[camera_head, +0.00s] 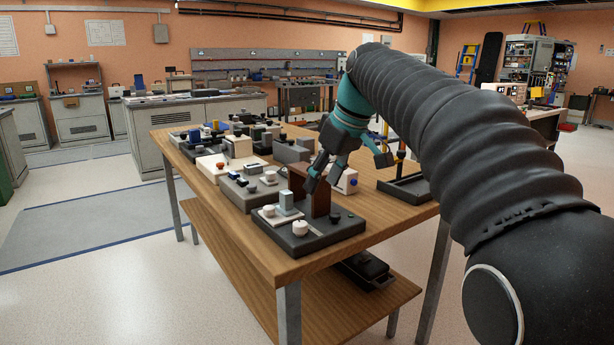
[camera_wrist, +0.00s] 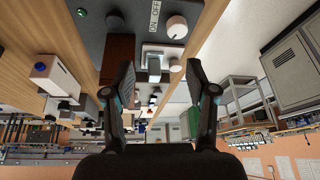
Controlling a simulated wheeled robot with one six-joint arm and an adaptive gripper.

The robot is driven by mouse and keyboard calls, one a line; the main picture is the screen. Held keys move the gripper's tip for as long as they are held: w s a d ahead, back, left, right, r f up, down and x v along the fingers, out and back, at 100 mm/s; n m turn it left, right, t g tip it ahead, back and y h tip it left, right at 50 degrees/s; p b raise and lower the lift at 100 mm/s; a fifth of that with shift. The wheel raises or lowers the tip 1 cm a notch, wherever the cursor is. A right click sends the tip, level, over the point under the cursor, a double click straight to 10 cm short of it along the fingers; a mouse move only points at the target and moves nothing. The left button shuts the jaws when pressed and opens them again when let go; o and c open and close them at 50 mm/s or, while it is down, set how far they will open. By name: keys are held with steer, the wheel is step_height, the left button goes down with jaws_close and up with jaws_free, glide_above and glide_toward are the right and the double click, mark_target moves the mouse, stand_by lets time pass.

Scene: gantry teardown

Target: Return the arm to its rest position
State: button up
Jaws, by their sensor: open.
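My gripper (camera_head: 348,172) is at the end of my dark, ribbed arm, over the near half of the wooden table (camera_head: 262,250). In the wrist view my gripper (camera_wrist: 165,82) has its two dark fingers spread apart, with nothing held between them. Below and in front of it is a dark panel (camera_head: 318,238) with white knobs, a pale block and a brown upright plate (camera_head: 318,192). In the wrist view the panel (camera_wrist: 118,12) shows a white knob, an ON/OFF label and a green light. Whether a finger touches the brown plate, I cannot tell.
Several device boxes crowd the table behind the panel, among them a grey box (camera_head: 245,192). A black tray (camera_head: 405,190) lies at the table's right. A dark object (camera_head: 365,270) lies on the lower shelf. The floor left of the table is clear.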

steer(key=f+m, duration=0.1)
steer(key=f, duration=0.1)
steer(key=s+d+f+m, duration=0.1)
steer(key=f, duration=0.1)
steer(key=d+f+m, duration=0.1)
steer(key=f, duration=0.1)
steer(key=shift+s+f+h, duration=0.1)
steer(key=shift+s+h, duration=0.05)
steer(key=shift+h, duration=0.25)
steer(key=s+d+f+m+t+h, duration=0.1)
steer(key=s+d+f+m, duration=0.1)
steer(key=s+f, duration=0.3)
steer(key=s+d+f+m+h, duration=0.1)
steer(key=s+d+f, duration=0.3)
steer(key=s, duration=0.9)
steer(key=s+d+f+m+t, duration=0.1)
steer(key=s+d+f+m, duration=0.2)
steer(key=s+f, duration=0.3)
steer(key=s, duration=0.3)
steer(key=shift+d+t+h, duration=0.3)
steer(key=shift+d+h, duration=0.1)
